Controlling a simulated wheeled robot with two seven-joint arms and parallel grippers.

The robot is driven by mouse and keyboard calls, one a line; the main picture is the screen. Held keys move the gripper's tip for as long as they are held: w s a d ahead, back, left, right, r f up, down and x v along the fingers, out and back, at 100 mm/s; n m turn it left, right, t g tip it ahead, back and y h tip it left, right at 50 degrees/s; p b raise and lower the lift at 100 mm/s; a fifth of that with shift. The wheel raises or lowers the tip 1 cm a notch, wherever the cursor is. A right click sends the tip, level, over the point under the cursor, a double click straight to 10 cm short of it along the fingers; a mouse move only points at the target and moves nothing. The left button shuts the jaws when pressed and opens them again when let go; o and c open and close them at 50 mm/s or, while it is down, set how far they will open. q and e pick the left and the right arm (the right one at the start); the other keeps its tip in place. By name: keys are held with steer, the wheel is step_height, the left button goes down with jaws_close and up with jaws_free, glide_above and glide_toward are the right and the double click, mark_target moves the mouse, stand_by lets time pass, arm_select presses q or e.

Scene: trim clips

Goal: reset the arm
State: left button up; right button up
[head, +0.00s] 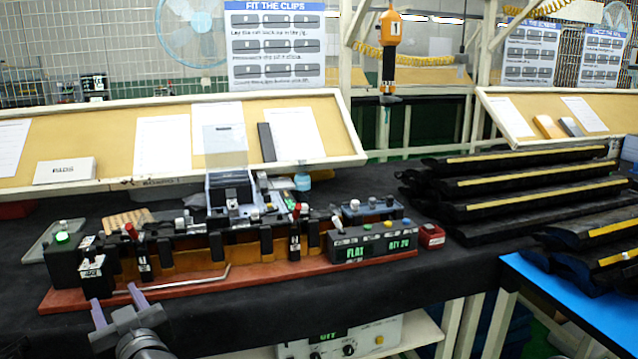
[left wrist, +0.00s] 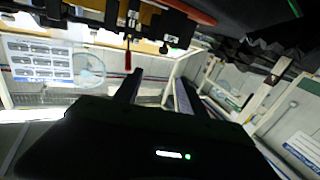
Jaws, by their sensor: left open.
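My left gripper (head: 117,305) is at the lower left of the head view, in front of the fixture's left end. Its two purple-grey fingers stand apart with nothing between them. In the left wrist view the dark fingers (left wrist: 155,92) also stand apart and empty. The jig fixture (head: 225,245) sits on a red-brown base on the black bench, with upright clamps and a green-lit display box (head: 372,243) at its right end. A thin bent metal rod (head: 185,283) lies along its front edge. My right gripper is not in view.
Stacked black trim strips with yellow lines (head: 530,180) lie at the right of the bench. More strips lie on a blue surface (head: 570,300). An orange tool (head: 390,45) hangs overhead. The black bench front (head: 270,315) is clear right of my left gripper.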

arm_select(q)
steer(key=w+d+f+m+h+p, duration=0.1)
steer(key=w+d+f+m+h, duration=0.15)
steer(key=d+f+h, duration=0.45)
steer(key=w+d+f+m+h, duration=0.1)
steer(key=w+d+f+h, duration=0.3)
steer(key=f, duration=0.5)
steer(key=s+d+f+m+g+h+p, duration=0.1)
steer(key=s+d+f+g+h+p, duration=0.2)
steer(key=d+f, duration=0.65)
steer(key=s+d+f+m+g+h+p, duration=0.1)
steer(key=s+d+f+g, duration=0.3)
steer(key=s+f, duration=0.5)
steer(key=s+d+f+m+g+h+p, duration=0.1)
steer(key=s+d+f+g, duration=0.3)
steer(key=s+f, duration=0.6)
steer(key=s+m+g+p, duration=0.1)
steer(key=s, duration=0.5)
steer(key=shift+s+d+f+h, duration=0.2)
steer(key=shift+d+h, duration=0.1)
steer(key=shift+h, duration=0.1)
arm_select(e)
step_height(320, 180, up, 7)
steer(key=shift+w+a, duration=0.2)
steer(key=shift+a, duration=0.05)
arm_select(q)
steer(key=shift+w, duration=0.1)
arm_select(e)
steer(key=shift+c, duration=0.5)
